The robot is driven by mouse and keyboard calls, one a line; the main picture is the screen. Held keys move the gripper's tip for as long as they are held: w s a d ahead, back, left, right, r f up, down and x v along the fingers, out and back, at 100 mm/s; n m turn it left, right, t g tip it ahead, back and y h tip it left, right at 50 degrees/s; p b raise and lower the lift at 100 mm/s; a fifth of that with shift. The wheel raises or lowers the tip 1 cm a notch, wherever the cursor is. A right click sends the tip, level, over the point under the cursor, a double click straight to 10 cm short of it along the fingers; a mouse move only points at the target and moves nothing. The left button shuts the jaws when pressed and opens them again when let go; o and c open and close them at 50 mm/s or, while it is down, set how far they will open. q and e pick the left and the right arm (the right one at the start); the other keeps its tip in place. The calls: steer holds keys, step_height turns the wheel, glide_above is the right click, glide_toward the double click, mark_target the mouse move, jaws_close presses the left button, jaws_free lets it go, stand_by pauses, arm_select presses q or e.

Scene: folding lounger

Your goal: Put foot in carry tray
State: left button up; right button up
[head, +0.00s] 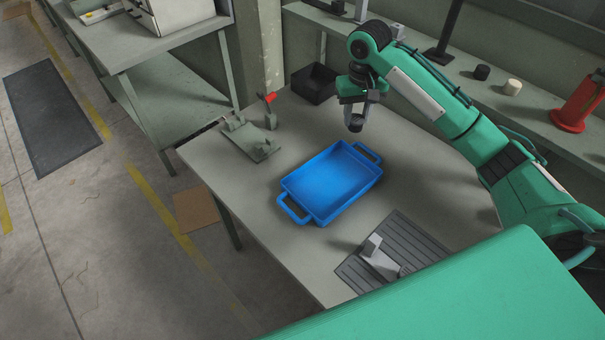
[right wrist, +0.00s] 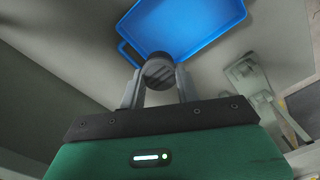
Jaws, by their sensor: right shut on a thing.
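The blue carry tray (head: 331,181) lies on the table, with a handle at each end. It looks empty in the head view and shows partly in the right wrist view (right wrist: 187,25). My right gripper (head: 355,108) is above the table, just behind the tray in the head view. The foot is held clear of the tray, hanging down from the jaws. My left gripper is not in view.
A grey-green fixture (head: 250,138) with a red-handled clamp (head: 270,110) stands at the table's left. A black bin (head: 314,83) sits at the back. A grey bracket (head: 379,258) lies on a ribbed dark mat (head: 420,240) at the front. Bare table surrounds the tray.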

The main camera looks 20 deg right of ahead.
steer(key=shift+w+d, duration=0.15)
steer(key=shift+w, duration=0.4)
steer(key=shift+w+f, duration=0.1)
steer(key=shift+f, duration=0.3)
step_height(320, 180, down, 14)
steer(key=shift+r+p, duration=0.25)
steer(key=shift+p, duration=0.85)
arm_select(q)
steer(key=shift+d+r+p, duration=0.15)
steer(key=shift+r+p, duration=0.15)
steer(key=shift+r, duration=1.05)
arm_select(e)
steer(key=shift+f, duration=2.65)
steer(key=shift+f, duration=0.1)
steer(key=o, duration=1)
